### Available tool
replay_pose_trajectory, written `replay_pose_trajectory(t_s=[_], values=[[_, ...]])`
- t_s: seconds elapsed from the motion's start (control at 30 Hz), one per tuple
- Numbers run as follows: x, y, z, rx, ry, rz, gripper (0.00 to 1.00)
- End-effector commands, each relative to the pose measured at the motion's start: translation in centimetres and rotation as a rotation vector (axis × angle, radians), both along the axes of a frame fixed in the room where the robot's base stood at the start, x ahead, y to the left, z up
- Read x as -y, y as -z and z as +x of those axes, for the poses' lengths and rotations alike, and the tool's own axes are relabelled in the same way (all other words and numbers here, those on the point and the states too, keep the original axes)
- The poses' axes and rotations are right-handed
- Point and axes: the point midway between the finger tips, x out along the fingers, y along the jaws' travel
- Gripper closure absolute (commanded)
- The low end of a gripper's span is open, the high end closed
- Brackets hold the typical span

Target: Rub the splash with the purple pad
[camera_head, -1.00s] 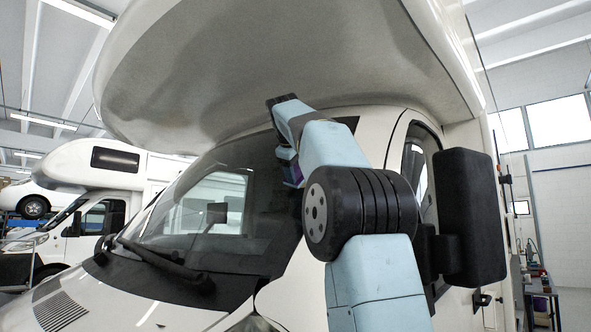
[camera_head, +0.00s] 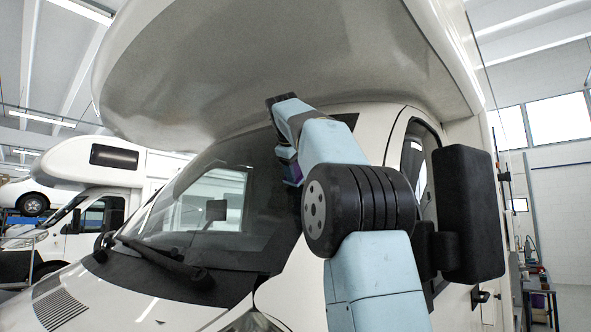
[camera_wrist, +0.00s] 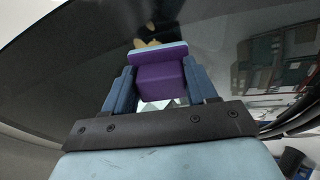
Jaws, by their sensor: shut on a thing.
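The purple pad (camera_wrist: 160,80) is a purple block with a pale blue face layer at its far end. My gripper (camera_wrist: 162,90) is shut on it, with one dark blue finger on each side. A tan splash (camera_wrist: 147,43) shows on the dark glass just beyond the pad's pale layer. The pad hides part of it. I cannot tell whether the pad touches the glass. The splash is hidden in the head view.
The motorhome's white overhang (camera_head: 270,65) juts out above my arm. A black side mirror (camera_head: 467,213) stands close to the right of my arm. A wiper (camera_head: 165,262) lies low on the windshield. Another motorhome (camera_head: 105,185) stands at the left.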

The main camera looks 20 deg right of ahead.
Motion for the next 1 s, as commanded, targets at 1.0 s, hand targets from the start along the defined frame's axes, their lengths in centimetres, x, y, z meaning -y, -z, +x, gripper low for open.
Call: replay_pose_trajectory(t_s=[1.0], values=[[0.79,0.99,1.01,0.001,-0.001,0.0,0.67]])
